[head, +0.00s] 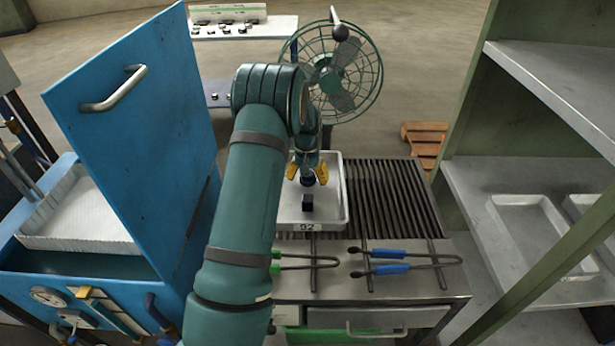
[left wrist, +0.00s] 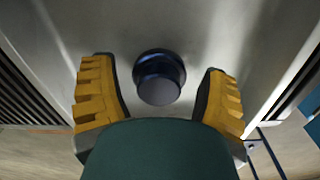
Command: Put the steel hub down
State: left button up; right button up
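The steel hub (head: 307,181) is a dark blue round piece in the grey tray marked 92 (head: 340,216). In the left wrist view the hub (left wrist: 158,77) shows a wide collar and a narrower round end, upright over the grey tray floor (left wrist: 205,25). My left gripper (head: 307,173) is above the tray with its yellow fingers spread. In the left wrist view the fingers (left wrist: 160,98) stand on both sides of the hub with clear gaps, not touching it. A small dark block (head: 307,203) shows just in front of the hub; I cannot tell whether it is separate. My right gripper is not in view.
Tongs with blue handles (head: 390,269) and green-handled tongs (head: 300,262) lie in front of the tray. A slatted rack (head: 385,200) is to its right. A green fan (head: 340,72) stands behind. An open blue furnace door (head: 140,130) is left; grey shelves (head: 550,100) are right.

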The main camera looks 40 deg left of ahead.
pick_arm(q)
jog(key=shift+r, duration=0.1)
notch_tip(320, 180, up, 12)
jog(key=p, duration=0.2)
jog(key=shift+s, duration=0.1)
dwell(0.6)
